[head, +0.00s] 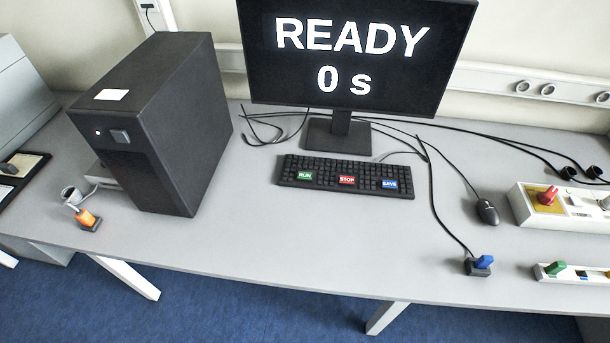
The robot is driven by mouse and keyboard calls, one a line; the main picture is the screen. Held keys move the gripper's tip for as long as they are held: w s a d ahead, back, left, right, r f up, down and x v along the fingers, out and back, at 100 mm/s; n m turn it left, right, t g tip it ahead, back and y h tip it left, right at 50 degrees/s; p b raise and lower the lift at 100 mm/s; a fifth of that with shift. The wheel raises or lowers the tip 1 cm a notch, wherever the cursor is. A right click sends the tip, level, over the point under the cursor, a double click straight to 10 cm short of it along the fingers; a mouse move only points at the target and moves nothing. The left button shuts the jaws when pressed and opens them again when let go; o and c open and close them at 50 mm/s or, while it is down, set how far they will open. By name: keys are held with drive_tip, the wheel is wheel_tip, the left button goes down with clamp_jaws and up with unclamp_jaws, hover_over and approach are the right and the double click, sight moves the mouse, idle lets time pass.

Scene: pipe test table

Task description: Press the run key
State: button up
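The run key (305,176) is a green key labelled RUN on the left part of the black keyboard (334,186). A red STOP key (347,180) is to its right, and a blue SAVE key (389,184) is further right. The keyboard lies on the grey table in front of the monitor (352,50), which reads READY and 0 s. Nothing covers the run key. My gripper is not in view.
A black computer tower (165,120) stands left of the keyboard. An orange-handled item (87,218) is at the table's left front. A mouse (487,211), a blue-handled item (482,264) and cables lie to the right. The table in front of the keyboard (320,240) is clear.

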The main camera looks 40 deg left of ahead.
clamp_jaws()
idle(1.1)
